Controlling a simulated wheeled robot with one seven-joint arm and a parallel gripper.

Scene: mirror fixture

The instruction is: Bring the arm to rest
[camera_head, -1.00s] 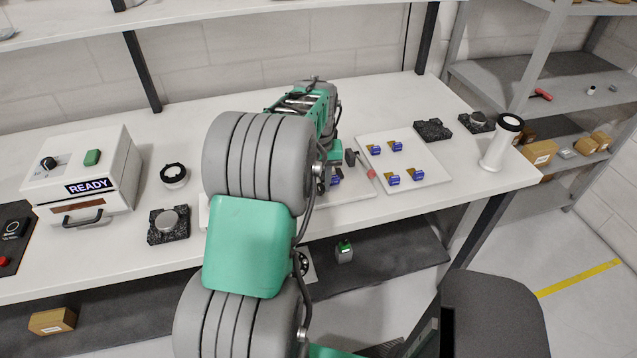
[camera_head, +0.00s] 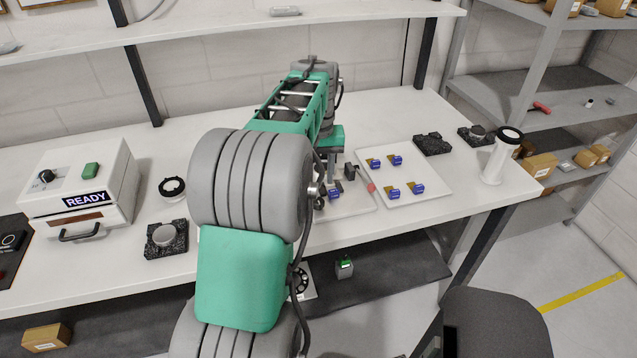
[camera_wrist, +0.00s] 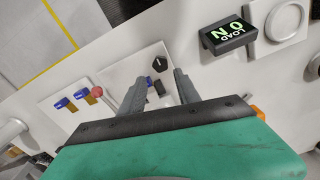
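My gripper (camera_wrist: 159,78) shows in the wrist view as a green body with two grey fingers held apart. They hang over a white plate with a black dial (camera_wrist: 160,64); a small dark and blue item shows between them, and I cannot tell that either finger touches it. In the head view my green and grey arm (camera_head: 245,275) reaches over the bench, and its forearm hides most of the gripper.
A white tray (camera_head: 420,165) with several blue parts lies right of my arm. A white READY box (camera_head: 75,165), a black ring (camera_head: 172,186) and a dark stone-like block (camera_head: 166,250) are on the left. A white cylinder (camera_head: 495,165) stands at the bench's right end.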

